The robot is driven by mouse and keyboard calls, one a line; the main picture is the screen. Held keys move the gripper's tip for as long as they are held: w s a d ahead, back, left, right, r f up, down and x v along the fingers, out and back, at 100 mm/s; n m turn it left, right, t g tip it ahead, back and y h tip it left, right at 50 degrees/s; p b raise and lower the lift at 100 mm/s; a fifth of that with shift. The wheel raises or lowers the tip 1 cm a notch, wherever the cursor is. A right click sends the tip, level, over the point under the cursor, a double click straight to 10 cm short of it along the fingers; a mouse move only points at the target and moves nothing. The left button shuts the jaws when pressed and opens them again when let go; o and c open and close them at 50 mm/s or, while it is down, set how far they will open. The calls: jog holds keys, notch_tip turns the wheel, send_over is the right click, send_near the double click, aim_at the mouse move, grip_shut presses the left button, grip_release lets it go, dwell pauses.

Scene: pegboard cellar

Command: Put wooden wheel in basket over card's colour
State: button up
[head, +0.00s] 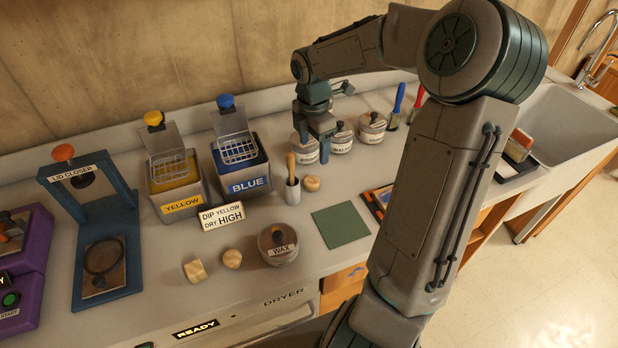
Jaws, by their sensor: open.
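The card (222,215) reads "DIP YELLOW DRY HIGH" and stands in front of the vats. A wire basket (170,163) hangs over the yellow vat (182,204); another basket (238,149) hangs over the blue vat (249,186). Small pale wooden pieces lie on the counter: a blocky one (194,271), a rounded one (231,259) and a round one (311,183) beside the brush pot. I cannot tell for sure which is the wheel. My gripper (323,153) is open, pointing down by the lidded jars, apart from these pieces.
A wax tin (278,246), a brush pot (293,192) and a green mat (341,225) occupy the middle counter. Lidded jars (371,128) stand at the back. The lid closer (100,225) is at left, the sink (560,128) at right. My arm hides part of the counter.

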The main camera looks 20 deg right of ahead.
send_over(311, 180)
jog(key=f, duration=0.8)
jog(key=shift+s+d+f, duration=0.2)
jog(key=shift+s, duration=0.2)
jog(key=shift+w+a+f, duration=0.1)
jog(key=shift+w+f, duration=0.1)
jog(key=shift+f, duration=1.1)
jog(key=shift+w+a+f, duration=0.1)
jog(key=shift+w+f, duration=0.05)
jog(key=shift+f, duration=1.15)
jog(key=c, duration=1.1)
